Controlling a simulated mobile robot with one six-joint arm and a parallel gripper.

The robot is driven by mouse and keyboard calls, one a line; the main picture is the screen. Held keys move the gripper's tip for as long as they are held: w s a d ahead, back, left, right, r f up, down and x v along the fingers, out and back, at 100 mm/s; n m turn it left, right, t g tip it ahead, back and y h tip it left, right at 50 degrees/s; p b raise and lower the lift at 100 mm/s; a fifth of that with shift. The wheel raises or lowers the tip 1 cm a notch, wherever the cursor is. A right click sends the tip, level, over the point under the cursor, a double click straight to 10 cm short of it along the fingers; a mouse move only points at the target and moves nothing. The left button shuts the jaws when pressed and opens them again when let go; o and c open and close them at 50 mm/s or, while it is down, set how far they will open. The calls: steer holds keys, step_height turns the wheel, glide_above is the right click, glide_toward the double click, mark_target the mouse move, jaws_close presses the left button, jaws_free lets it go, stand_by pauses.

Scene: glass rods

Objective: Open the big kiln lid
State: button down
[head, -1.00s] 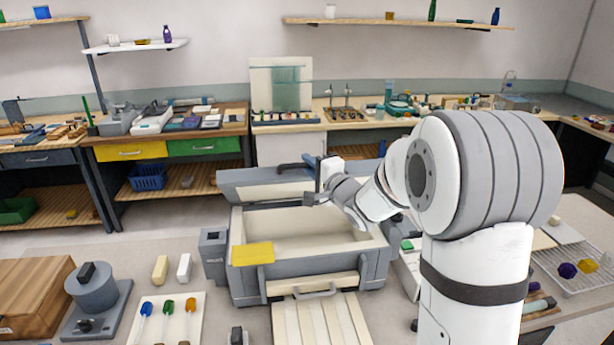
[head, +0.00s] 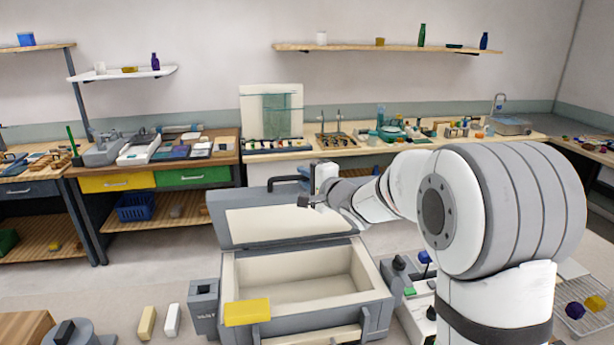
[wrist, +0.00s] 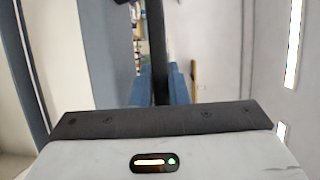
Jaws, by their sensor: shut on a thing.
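The big kiln (head: 310,318) is a grey box with a cream lining, below centre in the head view. Its lid (head: 235,237) stands raised at the back, tilted up with its cream inner face toward me. My gripper (head: 310,188) is at the lid's upper edge, shut on the dark lid handle (head: 285,181). My wrist partly hides the handle and the lid's right end.
A small grey box (head: 203,305) stands left of the kiln, and a unit with a green button (head: 409,291) stands right. Behind, a workbench (head: 215,170) runs along the wall.

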steer(key=c, duration=1.4)
jaws_free()
steer(key=shift+a, duration=0.25)
steer(key=shift+d, duration=0.1)
steer(key=b+v, duration=0.2)
steer(key=v, duration=0.5)
steer(key=shift+s+d, duration=0.2)
steer(key=shift+s, duration=0.05)
steer(key=shift+r, duration=0.1)
